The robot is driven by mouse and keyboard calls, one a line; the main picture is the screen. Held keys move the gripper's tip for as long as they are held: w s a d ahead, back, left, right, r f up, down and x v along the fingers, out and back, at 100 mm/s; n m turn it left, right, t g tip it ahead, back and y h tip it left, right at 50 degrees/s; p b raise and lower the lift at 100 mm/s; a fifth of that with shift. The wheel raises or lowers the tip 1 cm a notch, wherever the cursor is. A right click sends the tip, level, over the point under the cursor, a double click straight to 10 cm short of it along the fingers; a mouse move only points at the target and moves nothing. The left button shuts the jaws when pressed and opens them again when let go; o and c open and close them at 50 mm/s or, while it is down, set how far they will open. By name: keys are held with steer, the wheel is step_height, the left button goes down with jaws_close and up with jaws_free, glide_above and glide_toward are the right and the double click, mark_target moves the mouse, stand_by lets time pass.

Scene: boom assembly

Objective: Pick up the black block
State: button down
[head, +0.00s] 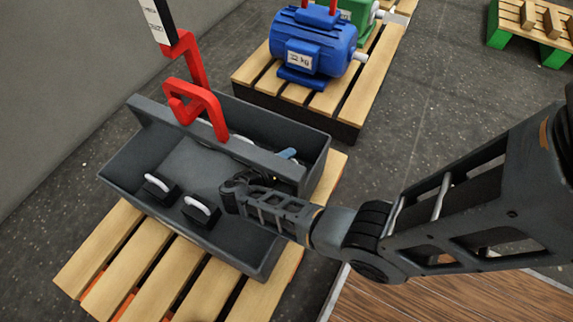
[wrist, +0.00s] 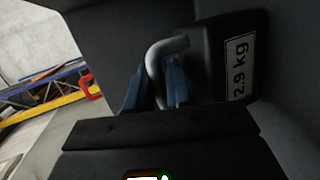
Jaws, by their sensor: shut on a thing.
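In the wrist view my gripper (wrist: 153,88) has its two blue fingers on either side of the pale bent handle (wrist: 166,48) of a black block (wrist: 215,65). The fingers are shut on that handle. The block carries a white "2.9 kg" label. In the head view my gripper (head: 236,190) reaches into a dark grey box, and its fingertips and the held block are hard to make out there. Two other black blocks with white handles, one at the left (head: 158,188) and one nearer (head: 200,212), sit on the box floor.
The dark grey box (head: 245,255) stands on a wooden pallet (head: 130,255), with a dark beam across it. Behind, a blue motor (head: 312,45) sits on another pallet.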

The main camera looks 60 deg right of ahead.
steer(key=shift+w+a+r, duration=0.1)
steer(key=shift+w, duration=0.05)
steer(key=shift+a+r+p, duration=0.35)
steer(key=shift+r, duration=0.1)
steer(key=r+p+v, duration=0.2)
steer(key=p+v, duration=0.2)
steer(key=v, duration=1.1)
steer(key=shift+d, duration=0.4)
steer(key=shift+r, duration=0.15)
